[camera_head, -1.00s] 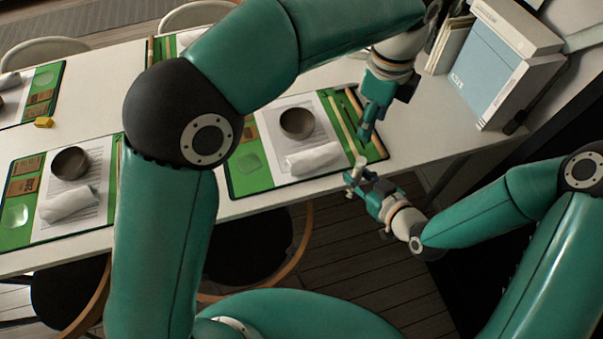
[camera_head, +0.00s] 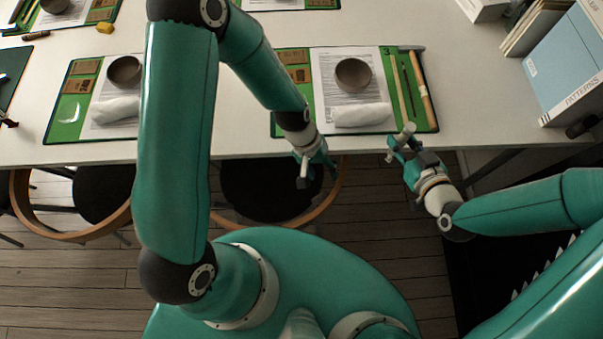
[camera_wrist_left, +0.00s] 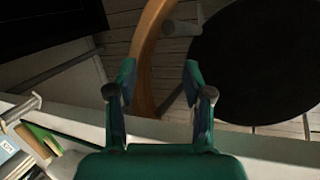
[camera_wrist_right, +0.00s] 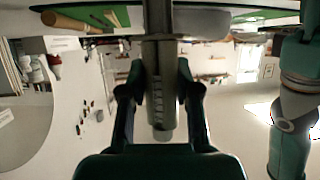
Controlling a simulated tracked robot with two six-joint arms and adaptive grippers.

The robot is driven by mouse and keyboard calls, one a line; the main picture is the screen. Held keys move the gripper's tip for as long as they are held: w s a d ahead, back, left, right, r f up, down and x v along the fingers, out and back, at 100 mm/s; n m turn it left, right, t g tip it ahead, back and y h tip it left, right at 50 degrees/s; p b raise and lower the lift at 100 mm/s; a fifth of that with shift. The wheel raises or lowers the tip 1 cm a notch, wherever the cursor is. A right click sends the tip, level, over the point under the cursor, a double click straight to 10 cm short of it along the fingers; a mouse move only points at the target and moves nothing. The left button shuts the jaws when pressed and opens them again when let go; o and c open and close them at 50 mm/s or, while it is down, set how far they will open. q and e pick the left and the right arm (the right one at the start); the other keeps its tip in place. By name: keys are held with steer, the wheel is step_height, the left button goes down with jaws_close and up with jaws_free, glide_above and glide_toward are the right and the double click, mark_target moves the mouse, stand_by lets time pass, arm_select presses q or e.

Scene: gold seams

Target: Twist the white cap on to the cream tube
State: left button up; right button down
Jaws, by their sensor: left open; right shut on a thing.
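My right gripper (camera_head: 400,142) is shut on a pale, narrow tube (camera_head: 404,132), just off the table's front edge. In the right wrist view the tube (camera_wrist_right: 160,100) stands between both fingers, looks grey in shadow and has dark marks along its side. Its lower end is paler and rounded. I cannot make out a separate white cap or tell whether one is on the tube. My left gripper (camera_head: 308,176) is open and empty, left of the tube and well apart from it, in front of the table edge. The left wrist view shows nothing between its fingers (camera_wrist_left: 152,85).
A green mat (camera_head: 428,112) carries a sheet of paper, a dark bowl (camera_head: 353,75), a rolled white cloth (camera_head: 361,115) and a wooden-handled hammer (camera_head: 422,80). A chair (camera_head: 270,205) stands below my left gripper. Blue and white books (camera_head: 575,60) stand at the right.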

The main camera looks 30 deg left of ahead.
arm_select(q)
steer(key=s+a+f+m, duration=0.1)
steer(key=s+f, duration=0.5)
steer(key=s, duration=0.2)
steer(key=shift+s+a+t, duration=0.15)
steer(key=shift+a+t, duration=0.15)
steer(key=shift+t, duration=0.1)
arm_select(e)
steer(key=shift+w, duration=0.1)
arm_select(q)
steer(key=shift+r, duration=0.15)
